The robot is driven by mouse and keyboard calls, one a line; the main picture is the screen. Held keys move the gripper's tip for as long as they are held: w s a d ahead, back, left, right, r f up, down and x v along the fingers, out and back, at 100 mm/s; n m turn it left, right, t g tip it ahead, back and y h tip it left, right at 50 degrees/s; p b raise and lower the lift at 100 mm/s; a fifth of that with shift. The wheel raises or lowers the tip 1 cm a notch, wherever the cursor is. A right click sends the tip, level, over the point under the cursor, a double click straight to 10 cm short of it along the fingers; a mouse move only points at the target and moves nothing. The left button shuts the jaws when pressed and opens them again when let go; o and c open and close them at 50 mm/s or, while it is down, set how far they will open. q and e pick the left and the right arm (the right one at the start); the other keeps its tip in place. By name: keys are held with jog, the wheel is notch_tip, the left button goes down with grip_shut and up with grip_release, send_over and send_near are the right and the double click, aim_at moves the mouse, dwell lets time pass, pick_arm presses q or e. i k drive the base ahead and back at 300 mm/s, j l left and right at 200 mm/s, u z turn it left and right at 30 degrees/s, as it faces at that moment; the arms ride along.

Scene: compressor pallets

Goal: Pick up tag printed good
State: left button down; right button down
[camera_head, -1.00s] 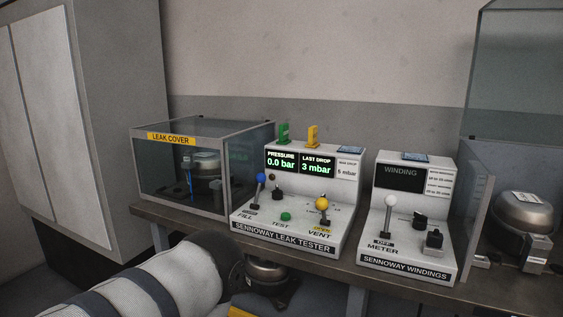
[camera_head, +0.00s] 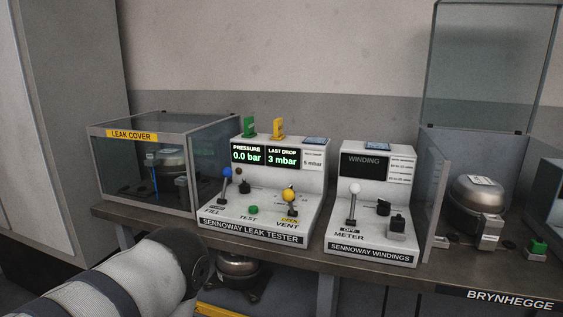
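No tag with readable "good" print shows. A green upright piece (camera_head: 248,127) and a yellow upright piece (camera_head: 278,128) stand at the top back edge of the leak tester (camera_head: 255,225); both are too small to read. A thick white and dark arm link of mine (camera_head: 130,275) comes in at the lower left, in front of the bench. Neither of my grippers is in view.
A glass leak cover box (camera_head: 115,175) with a compressor inside stands at the left. The windings tester (camera_head: 372,230) stands right of the leak tester. A glass-sided enclosure with a compressor (camera_head: 478,195) is further right. Another compressor (camera_head: 238,270) sits below the bench.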

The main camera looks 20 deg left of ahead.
aim_at(249, 121)
jog(key=i+l+u, duration=0.15)
jog(key=l+u, duration=0.6)
jog(key=l, duration=0.2)
jog(key=l+u, duration=0.4)
jog(key=l, duration=0.15)
jog(key=l+u, duration=0.35)
jog(key=l, duration=0.15)
